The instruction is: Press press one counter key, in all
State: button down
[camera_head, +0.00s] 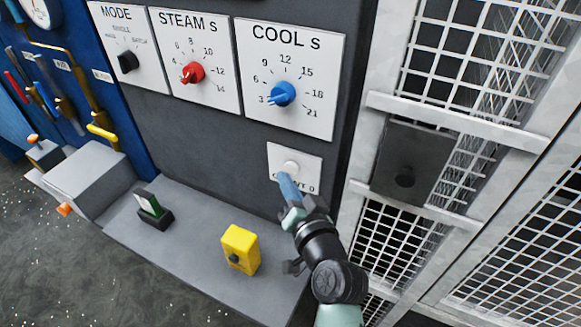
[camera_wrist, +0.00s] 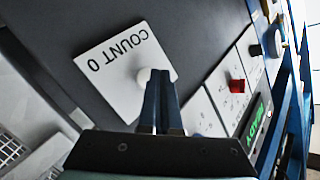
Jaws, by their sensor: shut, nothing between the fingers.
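The counter plate (camera_head: 308,157) is a white square on the dark panel below the COOL S dial, with a round white key on it (camera_head: 290,168). In the wrist view the plate (camera_wrist: 112,80) reads "COUNT 0", and the white key (camera_wrist: 143,75) shows just past my fingertips. My gripper (camera_head: 285,178) is shut and empty, its blue fingers pointing at the key from below. In the wrist view my fingertips (camera_wrist: 158,75) overlap the key's edge; I cannot tell whether they touch it. The fingers hide part of the key and plate.
Above are the COOL S dial (camera_head: 282,94) with a blue knob, the STEAM S dial (camera_head: 193,72) with a red knob and the MODE switch (camera_head: 128,62). A mesh fence (camera_head: 470,60) stands close right.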

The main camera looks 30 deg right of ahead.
jog(key=shift+s+a+p, duration=0.5)
jog(key=shift+s+a, duration=0.25)
jog(key=shift+a, duration=0.25)
jog(key=shift+s+a+p, duration=0.45)
jog(key=shift+s+a, duration=0.3)
jog(key=shift+a, duration=0.25)
